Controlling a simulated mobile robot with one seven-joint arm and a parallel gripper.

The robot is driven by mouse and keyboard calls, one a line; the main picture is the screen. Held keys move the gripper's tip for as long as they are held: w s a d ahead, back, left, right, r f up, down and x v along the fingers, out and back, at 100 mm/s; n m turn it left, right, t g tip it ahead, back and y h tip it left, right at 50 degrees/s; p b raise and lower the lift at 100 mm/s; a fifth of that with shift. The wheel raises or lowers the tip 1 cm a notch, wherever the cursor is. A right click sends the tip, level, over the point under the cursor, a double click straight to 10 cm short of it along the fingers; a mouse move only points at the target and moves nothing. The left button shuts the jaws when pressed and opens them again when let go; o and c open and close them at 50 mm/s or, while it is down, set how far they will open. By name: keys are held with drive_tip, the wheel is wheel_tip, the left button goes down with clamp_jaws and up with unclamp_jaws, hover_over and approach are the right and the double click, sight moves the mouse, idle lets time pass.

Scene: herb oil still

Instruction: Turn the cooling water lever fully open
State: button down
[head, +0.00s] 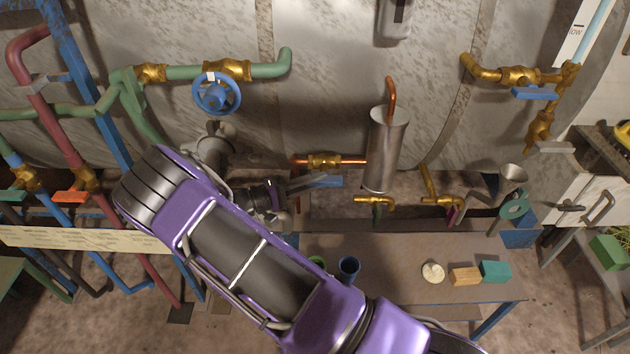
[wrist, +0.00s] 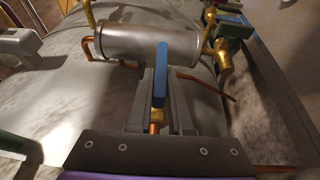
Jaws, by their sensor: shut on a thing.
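A blue lever (head: 331,181) belongs to a brass valve (head: 323,161) on the short copper pipe left of the metal condenser cylinder (head: 387,150). My gripper (head: 312,183) is shut on this lever, reaching in from the left. In the wrist view, the blue lever (wrist: 161,72) stands between the two grey fingers (wrist: 163,108), its far end sticking out past them toward the cylinder (wrist: 150,42). The lever appears to run roughly along the copper pipe. The brass valve body is partly hidden by the fingers in the wrist view.
A blue handwheel (head: 216,94) is above my arm. Another blue lever (head: 535,93) is at upper right. Brass taps (head: 375,200) hang above a bench (head: 400,260) with a blue cup (head: 349,267) and small blocks. Coloured pipes crowd the left.

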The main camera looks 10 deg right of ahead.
idle(0.3)
drive_tip(key=c, duration=0.8)
unclamp_jaws()
drive_tip(key=shift+c, duration=0.2)
drive_tip(key=s+a, duration=0.3)
drive_tip(key=a, duration=1.4)
drive_tip(key=shift+s+f, duration=0.2)
drive_tip(key=shift+f, duration=0.15)
